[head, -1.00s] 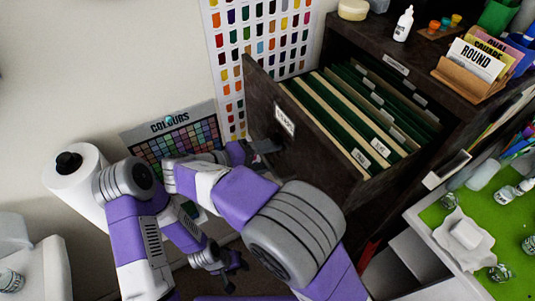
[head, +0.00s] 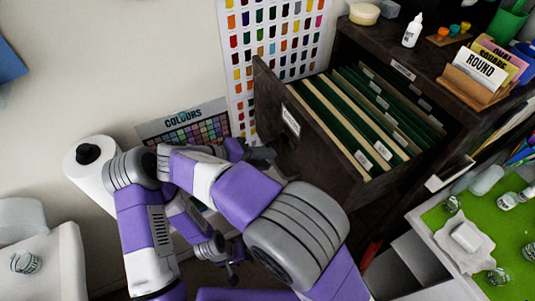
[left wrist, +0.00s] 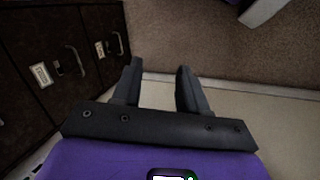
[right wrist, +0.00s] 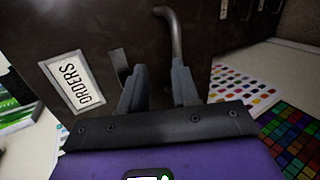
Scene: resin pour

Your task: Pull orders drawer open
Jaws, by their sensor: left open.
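The orders drawer (head: 275,85) stands pulled out of the dark cabinet in the head view, with green and cream hanging files showing inside. Its white ORDERS label (right wrist: 72,82) and curved metal handle (right wrist: 172,30) show in the right wrist view. My right gripper (right wrist: 158,75) is open in front of the drawer face, its fingertips close to the handle. One finger overlaps the handle's lower end, so contact is unclear. It also shows in the head view (head: 262,158). My left gripper (left wrist: 160,72) is open and empty, low down in the head view (head: 232,268), facing the floor.
The cabinet top (head: 415,70) holds a glue bottle (head: 412,30) and a card holder (head: 475,85). A green-matted table (head: 448,222) stands at the right. A paper roll (head: 88,165) and colour chart (head: 190,128) are at the left. Lower drawers (left wrist: 50,60) are shut.

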